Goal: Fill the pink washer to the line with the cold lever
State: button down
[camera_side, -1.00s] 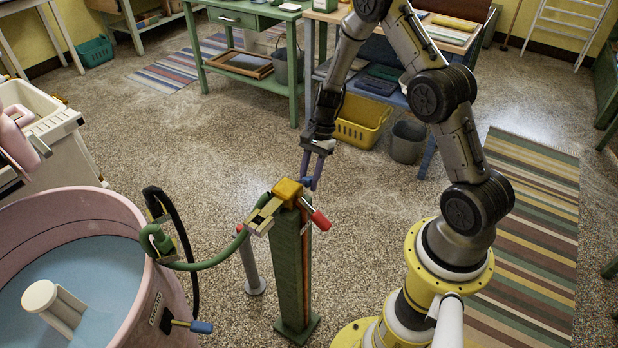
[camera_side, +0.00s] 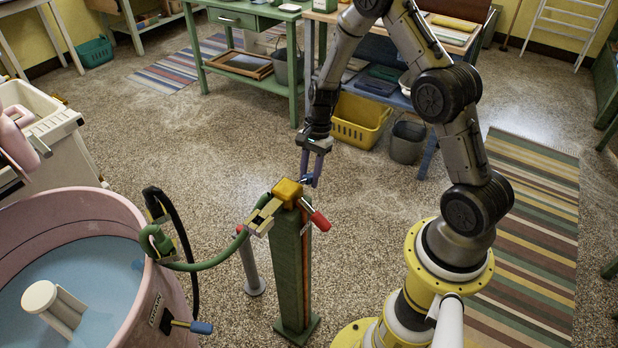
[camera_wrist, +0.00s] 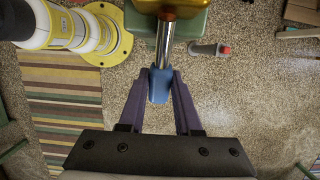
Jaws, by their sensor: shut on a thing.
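The pink washer (camera_side: 95,212) stands at the lower left in the side view, with pale blue water (camera_side: 95,270) around a white agitator (camera_side: 60,308). My gripper (camera_side: 311,178) is behind the tap head. In the wrist view, my gripper (camera_wrist: 160,92) has its purple fingers shut on the blue cold lever (camera_wrist: 160,86), whose metal rod runs to the yellow head.
A green hose (camera_side: 205,264) runs from the tap to the washer's rim. A blue-handled lever (camera_side: 198,327) sticks out of the washer's side. A yellow basket (camera_side: 360,122) and a grey bucket (camera_side: 406,140) stand behind my gripper.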

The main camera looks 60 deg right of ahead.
jog(key=shift+d+r+h, duration=0.1)
jog(key=shift+r+h, duration=0.25)
jog(key=shift+h, duration=0.35)
jog(key=c, duration=0.6)
grip_release()
jog(key=shift+r, duration=0.1)
notch_tip(320, 180, up, 14)
jog(key=d, duration=0.2)
jog(key=shift+f, duration=0.25)
